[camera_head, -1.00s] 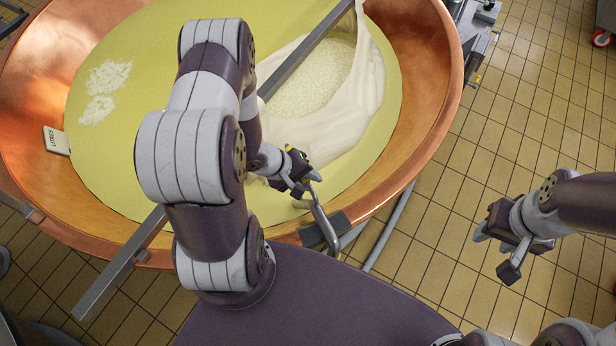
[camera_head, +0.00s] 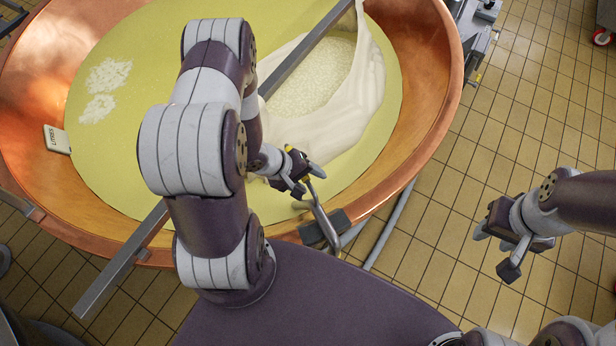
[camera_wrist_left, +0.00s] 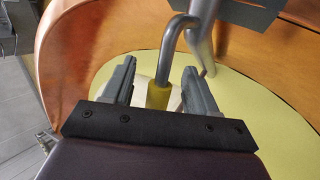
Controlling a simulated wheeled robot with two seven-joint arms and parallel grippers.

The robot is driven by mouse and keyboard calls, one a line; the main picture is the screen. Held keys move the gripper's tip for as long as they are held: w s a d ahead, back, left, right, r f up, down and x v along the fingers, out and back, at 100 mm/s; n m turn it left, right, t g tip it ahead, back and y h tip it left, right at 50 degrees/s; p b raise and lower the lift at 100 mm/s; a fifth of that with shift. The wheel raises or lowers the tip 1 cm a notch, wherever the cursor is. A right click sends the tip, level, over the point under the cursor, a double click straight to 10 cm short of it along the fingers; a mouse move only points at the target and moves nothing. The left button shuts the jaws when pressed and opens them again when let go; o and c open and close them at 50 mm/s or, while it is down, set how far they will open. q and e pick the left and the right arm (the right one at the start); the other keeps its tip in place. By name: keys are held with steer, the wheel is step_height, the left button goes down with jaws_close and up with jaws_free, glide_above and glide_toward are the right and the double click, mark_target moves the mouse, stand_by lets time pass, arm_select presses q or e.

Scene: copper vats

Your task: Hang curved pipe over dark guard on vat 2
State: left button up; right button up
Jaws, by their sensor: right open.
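The curved grey pipe (camera_head: 322,212) hangs at the front rim of the copper vat (camera_head: 432,130), beside the dark guard (camera_head: 338,221). In the left wrist view the pipe's hooked bend (camera_wrist_left: 172,42) ends in a yellow part (camera_wrist_left: 158,96). My left gripper (camera_head: 308,174) is over the vat's near edge. In the wrist view its fingers (camera_wrist_left: 160,88) stand apart on both sides of the yellow part, with gaps showing. A dark plate (camera_wrist_left: 250,12) is at the wrist view's top; the pipe's exact contact with the guard is unclear. My right gripper (camera_head: 508,248) is open and empty over the floor.
A long metal bar (camera_head: 120,264) crosses the vat diagonally. A pale cloth (camera_head: 372,82) with curd hangs from it in the yellow liquid. A small sign (camera_head: 57,139) is on the left vat wall. Tiled floor (camera_head: 450,230) is clear at right.

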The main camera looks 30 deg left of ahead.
arm_select(q)
steer(key=p+v, duration=0.3)
steer(key=v, duration=0.9)
steer(key=shift+s+a+r, duration=0.2)
steer(key=shift+r, duration=0.05)
steer(key=s+a+m+g+y, duration=0.3)
steer(key=a+m+y, duration=0.3)
steer(key=a, duration=0.2)
steer(key=w+d+r+m+b, duration=0.1)
steer(key=d+r+m, duration=0.1)
steer(key=d+r, duration=0.3)
steer(key=w+d+r+m+b, duration=0.1)
steer(key=d+r, duration=0.4)
steer(key=d, duration=0.5)
steer(key=shift+w+d+r+m+h+b, duration=0.25)
steer(key=shift+w+r+m+h+b, duration=0.1)
steer(key=shift+m, duration=0.25)
